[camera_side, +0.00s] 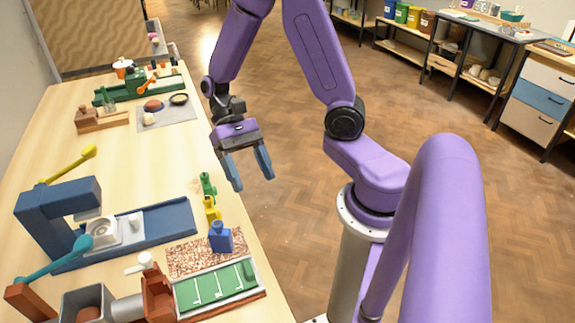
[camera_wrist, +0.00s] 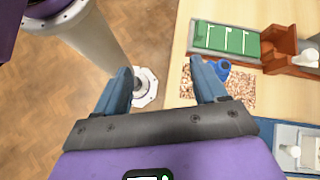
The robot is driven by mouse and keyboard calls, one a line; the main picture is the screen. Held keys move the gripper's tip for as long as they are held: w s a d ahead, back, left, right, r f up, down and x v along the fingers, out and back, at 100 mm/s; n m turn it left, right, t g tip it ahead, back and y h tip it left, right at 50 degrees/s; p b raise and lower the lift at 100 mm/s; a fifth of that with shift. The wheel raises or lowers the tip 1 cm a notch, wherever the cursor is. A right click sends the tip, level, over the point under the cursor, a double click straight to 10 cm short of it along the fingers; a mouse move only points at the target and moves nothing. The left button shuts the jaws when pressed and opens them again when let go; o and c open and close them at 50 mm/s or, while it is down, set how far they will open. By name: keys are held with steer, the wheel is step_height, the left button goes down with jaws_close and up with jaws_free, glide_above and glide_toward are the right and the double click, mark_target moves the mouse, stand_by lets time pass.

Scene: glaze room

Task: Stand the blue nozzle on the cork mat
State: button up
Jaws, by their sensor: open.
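The blue nozzle (camera_side: 220,238) stands upright on the cork mat (camera_side: 190,259), near the mat's right side. In the wrist view the nozzle (camera_wrist: 222,68) shows just beyond one of my fingers, which hides part of it, and the speckled mat (camera_wrist: 241,90) shows around it. My gripper (camera_side: 252,181) is open and empty, raised beyond the table's right edge and apart from the nozzle. Its two fingers also show in the wrist view (camera_wrist: 163,70), with nothing between them.
A yellow nozzle (camera_side: 212,209) and a green one (camera_side: 208,185) stand in line behind the blue one. A green-topped tray (camera_side: 215,288) lies in front of the mat. A blue press (camera_side: 60,205) stands to the left. The table between press and back items is mostly clear.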

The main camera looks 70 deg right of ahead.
steer(key=s+r+n+t+h, duration=0.4)
steer(key=s+n+t, duration=0.4)
steer(key=n, duration=0.9)
steer(key=shift+s+r+n+h, duration=0.2)
steer(key=shift+s+n+h, duration=0.1)
steer(key=shift+s+h, duration=0.4)
